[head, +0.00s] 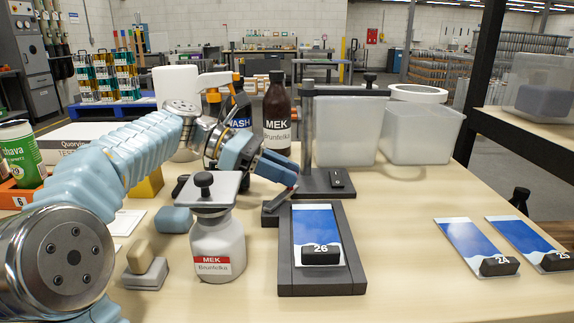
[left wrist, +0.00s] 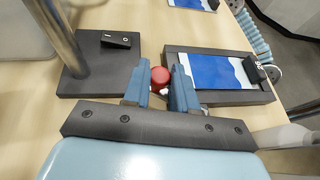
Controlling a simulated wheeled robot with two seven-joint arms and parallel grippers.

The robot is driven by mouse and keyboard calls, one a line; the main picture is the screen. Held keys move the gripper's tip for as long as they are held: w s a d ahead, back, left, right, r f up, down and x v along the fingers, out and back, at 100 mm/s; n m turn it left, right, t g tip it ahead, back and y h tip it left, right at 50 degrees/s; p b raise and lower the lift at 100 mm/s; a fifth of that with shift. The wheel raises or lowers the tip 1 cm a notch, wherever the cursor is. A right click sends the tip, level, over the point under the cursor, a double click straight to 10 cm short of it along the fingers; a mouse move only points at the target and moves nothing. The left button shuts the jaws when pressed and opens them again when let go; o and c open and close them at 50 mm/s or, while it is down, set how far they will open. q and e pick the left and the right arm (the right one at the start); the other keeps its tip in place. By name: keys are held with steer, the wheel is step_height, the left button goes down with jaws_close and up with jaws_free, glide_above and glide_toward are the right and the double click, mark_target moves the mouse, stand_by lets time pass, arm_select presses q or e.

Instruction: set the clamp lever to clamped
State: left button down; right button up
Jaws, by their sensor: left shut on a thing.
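The clamp lever shows as a round red knob (left wrist: 160,76) in the left wrist view, beside the dark printing fixture (left wrist: 180,60). My left gripper (left wrist: 161,86) has its two blue fingers on either side of the knob, shut on it. A blue and white plate marked 26 (head: 318,225) lies in the fixture. My right gripper is not in view.
A dark stand (head: 309,130) with a switch on its base is just behind the fixture. A white MEK bottle (head: 217,248) stands left of it, and a brown MEK bottle (head: 277,110) behind. Plates 24 (head: 470,240) and 25 (head: 522,238) lie right. The table between is clear.

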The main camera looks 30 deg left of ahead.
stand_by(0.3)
arm_select(q)
steer(key=c, duration=1)
jaws_free()
steer(key=shift+o, duration=0.2)
steer(key=shift+r, duration=0.55)
steer(key=s+d+r, duration=0.8)
steer(key=s+r, duration=0.3)
steer(key=r, duration=0.1)
steer(key=shift+s, duration=0.3)
